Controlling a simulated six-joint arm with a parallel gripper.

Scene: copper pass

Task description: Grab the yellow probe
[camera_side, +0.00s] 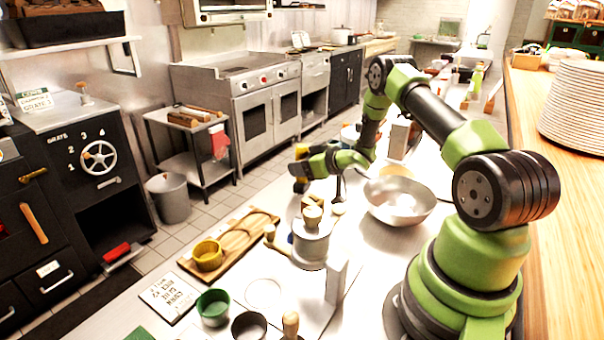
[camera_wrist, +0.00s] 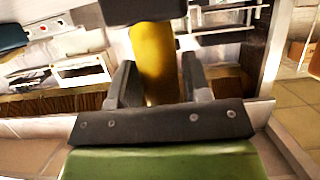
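The yellow probe, a yellow body with a dark end, is between my gripper's fingers in the wrist view (camera_wrist: 153,58). The two dark fingers (camera_wrist: 160,85) lie close along its left and right sides and appear shut on it. In the side view, my gripper (camera_side: 303,168) reaches left from my green arm at mid-picture. The yellow and dark probe (camera_side: 301,186) shows at its tip, above the counter. The fingers hide part of the probe, and its lower end is hard to make out.
A metal canister with a wooden knob (camera_side: 311,240) stands just below my gripper. A steel bowl (camera_side: 399,204) is to the right. A yellow cup (camera_side: 208,256) sits on a wooden board to the left. Green (camera_side: 213,309) and dark (camera_side: 249,327) cups stand in front.

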